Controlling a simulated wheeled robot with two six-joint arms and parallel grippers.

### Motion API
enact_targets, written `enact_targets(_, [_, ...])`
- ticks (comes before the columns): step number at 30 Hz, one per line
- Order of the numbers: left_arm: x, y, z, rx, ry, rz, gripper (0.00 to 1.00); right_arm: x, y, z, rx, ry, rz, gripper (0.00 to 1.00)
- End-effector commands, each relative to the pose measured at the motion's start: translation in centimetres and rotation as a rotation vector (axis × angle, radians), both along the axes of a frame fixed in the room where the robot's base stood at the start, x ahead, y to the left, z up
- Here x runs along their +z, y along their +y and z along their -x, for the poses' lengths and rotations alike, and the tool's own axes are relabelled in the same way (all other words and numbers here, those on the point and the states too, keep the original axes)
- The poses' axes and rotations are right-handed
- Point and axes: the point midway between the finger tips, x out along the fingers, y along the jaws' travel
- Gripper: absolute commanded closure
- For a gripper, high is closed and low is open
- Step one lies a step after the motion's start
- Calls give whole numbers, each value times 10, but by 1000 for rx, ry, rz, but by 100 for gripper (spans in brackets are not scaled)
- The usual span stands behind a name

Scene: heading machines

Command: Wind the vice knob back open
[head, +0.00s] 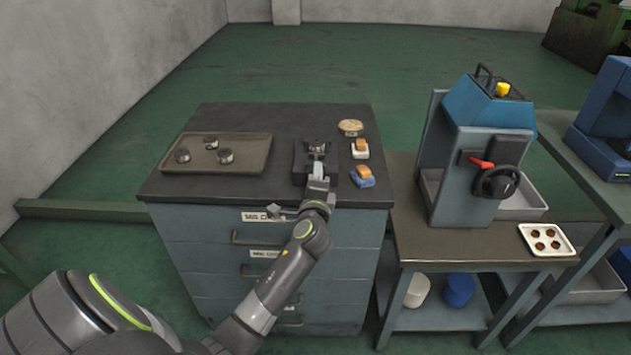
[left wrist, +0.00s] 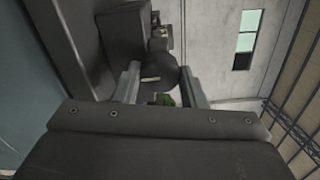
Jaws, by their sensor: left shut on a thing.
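The dark vice (head: 301,160) sits on the black top of the drawer cabinet, near its front edge. My left gripper (head: 318,183) reaches up to the front of the vice from below. In the left wrist view, the round dark vice knob (left wrist: 158,72) lies between the two fingers of my left gripper (left wrist: 161,84), and the gripper is shut on it. A short pale mark shows on the knob's face. In the head view the gripper hides the knob. How far apart the vice jaws are is too small to tell. My right gripper is not in view.
A tray (head: 255,160) with several small metal parts lies left of the vice. A round pale item (head: 350,126), a white block and brush-like item (head: 360,149) and a blue one (head: 362,177) lie right of it. A blue-grey machine (head: 470,150) stands on the right-hand bench.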

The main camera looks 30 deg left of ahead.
Motion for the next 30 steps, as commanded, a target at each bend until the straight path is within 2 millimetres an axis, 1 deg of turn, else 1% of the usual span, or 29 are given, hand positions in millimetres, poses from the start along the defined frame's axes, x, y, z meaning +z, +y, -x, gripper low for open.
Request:
enact_targets(16, [1,0,0,0,-16,22,85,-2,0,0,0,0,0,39])
enact_targets(17, [1,0,0,0,-16,22,61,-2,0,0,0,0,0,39])
enact_targets(21, [1,0,0,0,-15,23,43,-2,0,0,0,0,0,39])
enact_targets(22, [1,0,0,0,-14,22,41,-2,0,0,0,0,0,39])
enact_targets(30, [0,0,0,0,-14,22,41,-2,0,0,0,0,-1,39])
